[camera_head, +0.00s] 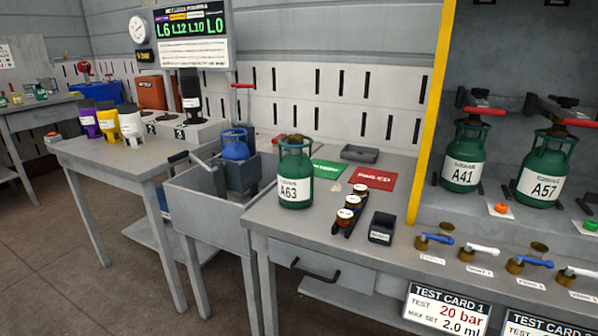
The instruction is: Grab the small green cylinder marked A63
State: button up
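The small green cylinder marked A63 (295,172) stands upright on the grey workbench (270,213), near its left end. Its white label faces me, and a green collar guard tops it. Two similar green cylinders stand in the rack at right, one marked A41 (463,157) and one marked A57 (543,170). Each has a red-handled clamp or lever above it. My gripper is not in view.
A green card (328,168), a red card (372,179), a holder of small brown jars (349,211) and a black tray (382,228) lie right of A63. A grey bin with a blue cylinder (235,146) adjoins the bench at left. Open floor (60,240) lies at left.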

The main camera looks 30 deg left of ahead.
aim_at(297, 168)
jog(key=u, duration=0.35)
jog(key=i+j+u, duration=0.1)
jog(key=u, duration=0.35)
jog(key=i+u, duration=0.25)
jog(key=u, duration=0.2)
jog(key=i+u, duration=0.15)
jog(key=u, duration=0.35)
jog(key=i+l, duration=0.1)
